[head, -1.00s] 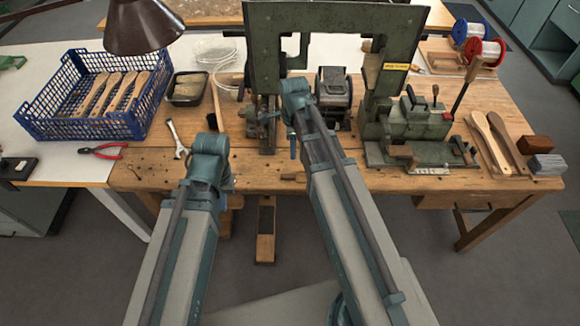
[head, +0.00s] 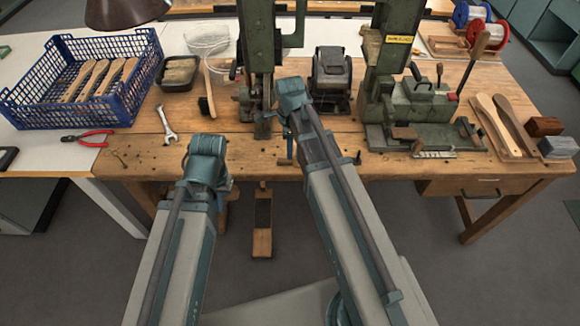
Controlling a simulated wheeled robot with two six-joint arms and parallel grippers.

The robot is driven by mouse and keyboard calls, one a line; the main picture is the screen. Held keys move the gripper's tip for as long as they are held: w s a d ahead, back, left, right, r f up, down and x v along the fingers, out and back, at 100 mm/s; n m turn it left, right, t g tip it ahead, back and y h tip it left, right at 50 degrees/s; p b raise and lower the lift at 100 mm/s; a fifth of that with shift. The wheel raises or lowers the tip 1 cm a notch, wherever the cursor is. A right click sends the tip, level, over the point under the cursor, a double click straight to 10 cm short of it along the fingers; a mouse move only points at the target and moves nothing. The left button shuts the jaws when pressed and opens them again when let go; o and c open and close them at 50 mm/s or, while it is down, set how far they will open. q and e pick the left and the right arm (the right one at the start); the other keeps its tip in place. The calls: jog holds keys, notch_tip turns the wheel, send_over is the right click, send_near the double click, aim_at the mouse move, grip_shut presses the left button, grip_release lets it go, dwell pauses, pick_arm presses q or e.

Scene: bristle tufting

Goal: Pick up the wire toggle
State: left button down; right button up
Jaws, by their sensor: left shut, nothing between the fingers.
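I cannot make out the wire toggle for certain. A small thin dark wire-like piece (head: 120,158) lies on the wooden bench's left end, near the red pliers. My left gripper (head: 224,186) is at the bench's front edge, right of that piece and apart from it. It is shut and empty, and mostly hidden behind its own wrist. My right gripper (head: 288,148) is over the front of the bench, below the tall green machine. Its fingers are largely hidden by my arm, and I see nothing held in it.
A blue basket (head: 132,122) stands left. The green machine (head: 257,45) and clamp fixture (head: 420,115) stand behind and right.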

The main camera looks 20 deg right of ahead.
aim_at(292, 162)
notch_tip(292, 162, down, 5)
jog(key=b, duration=0.5)
jog(key=shift+f, duration=0.15)
grip_shut()
